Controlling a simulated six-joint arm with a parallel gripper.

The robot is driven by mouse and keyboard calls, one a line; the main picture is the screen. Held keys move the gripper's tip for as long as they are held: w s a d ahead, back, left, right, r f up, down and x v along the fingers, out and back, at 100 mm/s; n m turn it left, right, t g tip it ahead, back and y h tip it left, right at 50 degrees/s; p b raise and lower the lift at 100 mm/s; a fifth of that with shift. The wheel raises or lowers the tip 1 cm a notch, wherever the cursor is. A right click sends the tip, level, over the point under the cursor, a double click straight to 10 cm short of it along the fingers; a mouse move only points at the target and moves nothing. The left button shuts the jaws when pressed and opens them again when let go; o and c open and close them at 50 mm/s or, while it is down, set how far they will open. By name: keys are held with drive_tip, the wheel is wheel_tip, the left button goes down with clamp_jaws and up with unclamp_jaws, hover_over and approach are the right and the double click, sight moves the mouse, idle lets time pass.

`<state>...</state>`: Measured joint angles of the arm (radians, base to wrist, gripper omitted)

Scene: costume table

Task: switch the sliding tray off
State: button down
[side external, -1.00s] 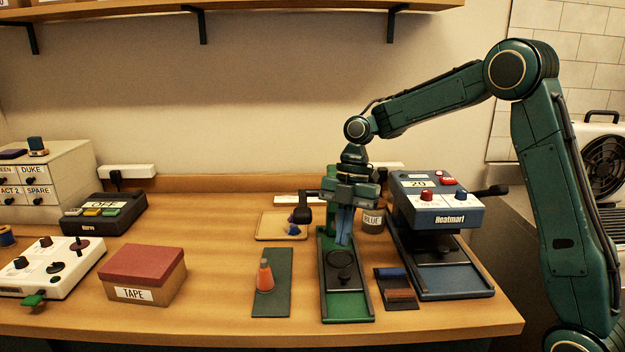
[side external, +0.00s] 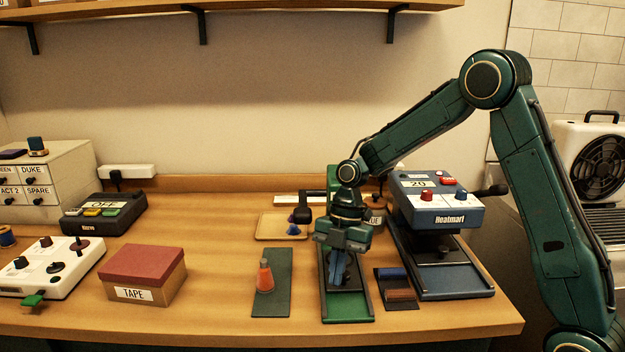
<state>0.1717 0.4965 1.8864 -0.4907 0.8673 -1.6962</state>
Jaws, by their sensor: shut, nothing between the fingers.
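The green press (side external: 348,308) stands at the middle right of the table, with a long, dark-railed green track running toward the front. The sliding tray appears to be the dark piece on this track; my gripper hides most of it now, including its round knob. My gripper (side external: 337,280) points down over the middle of the track. Its fingers are shut with nothing between them. Whether the fingertips touch the dark piece or its knob I cannot tell. The back of the press is partly hidden by my wrist.
A blue Heatmart press (side external: 440,215) stands close on the right. A small dark tray (side external: 402,304) with blue and brown pieces lies right of the track. A TAPE box (side external: 143,273) is farther left.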

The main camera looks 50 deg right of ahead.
sight(341, 289)
drive_tip(key=shift+x, duration=0.85)
drive_tip(key=shift+w+d+f, duration=0.15)
drive_tip(key=shift+d, duration=0.35)
drive_tip(key=shift+w+d+f, duration=0.1)
drive_tip(key=shift+w+d, duration=0.1)
drive_tip(key=shift+d, duration=0.3)
drive_tip(key=shift+w+d+f, duration=0.1)
drive_tip(key=shift+w+d, duration=0.15)
drive_tip(key=shift+d, duration=0.65)
drive_tip(key=shift+w+d, duration=1.2)
drive_tip(key=shift+w, duration=0.05)
drive_tip(key=v, duration=1.3)
drive_tip(key=shift+d+r, duration=0.15)
drive_tip(key=shift+r, duration=0.2)
